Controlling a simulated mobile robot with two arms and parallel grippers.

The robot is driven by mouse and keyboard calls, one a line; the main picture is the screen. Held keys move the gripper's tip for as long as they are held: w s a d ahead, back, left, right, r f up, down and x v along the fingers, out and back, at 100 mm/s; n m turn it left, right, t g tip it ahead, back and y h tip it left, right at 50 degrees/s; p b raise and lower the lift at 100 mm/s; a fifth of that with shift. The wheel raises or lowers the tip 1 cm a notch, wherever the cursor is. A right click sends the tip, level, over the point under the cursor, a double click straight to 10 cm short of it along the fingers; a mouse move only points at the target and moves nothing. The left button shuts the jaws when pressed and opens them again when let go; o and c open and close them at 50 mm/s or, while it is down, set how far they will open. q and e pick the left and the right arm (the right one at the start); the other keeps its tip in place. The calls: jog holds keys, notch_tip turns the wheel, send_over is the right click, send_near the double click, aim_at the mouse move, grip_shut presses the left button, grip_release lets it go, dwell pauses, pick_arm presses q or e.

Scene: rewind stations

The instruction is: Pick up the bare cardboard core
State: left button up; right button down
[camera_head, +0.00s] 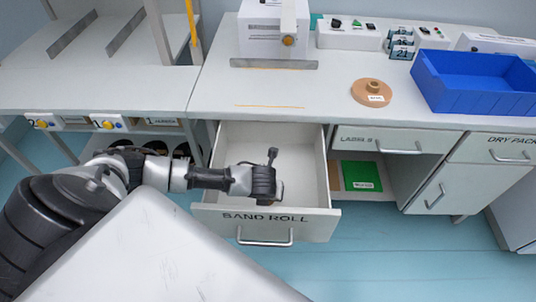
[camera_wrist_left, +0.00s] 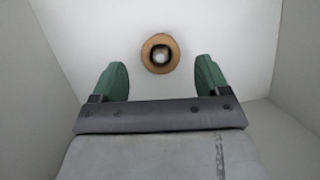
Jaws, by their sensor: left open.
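The bare cardboard core (camera_wrist_left: 148,58) is a small brown ring with a pale hollow centre, seen end-on on the drawer floor in the left wrist view. My left gripper (camera_wrist_left: 162,70) is open, its two green fingers (camera_wrist_left: 115,82) on either side below the core, with a gap to it. My right gripper is not in view.
The drawer walls surround my left gripper. A closed LABELS drawer (camera_head: 390,141) and a shelf with a green item (camera_head: 361,176) are at right.

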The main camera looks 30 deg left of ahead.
pick_arm(q)
jog(key=x, duration=0.4)
jog(key=shift+w+f+b, duration=0.15)
jog(key=shift+f+b, duration=0.15)
jog(key=shift+f, duration=0.1)
jog(key=c, duration=1)
jog(key=shift+r, duration=0.1)
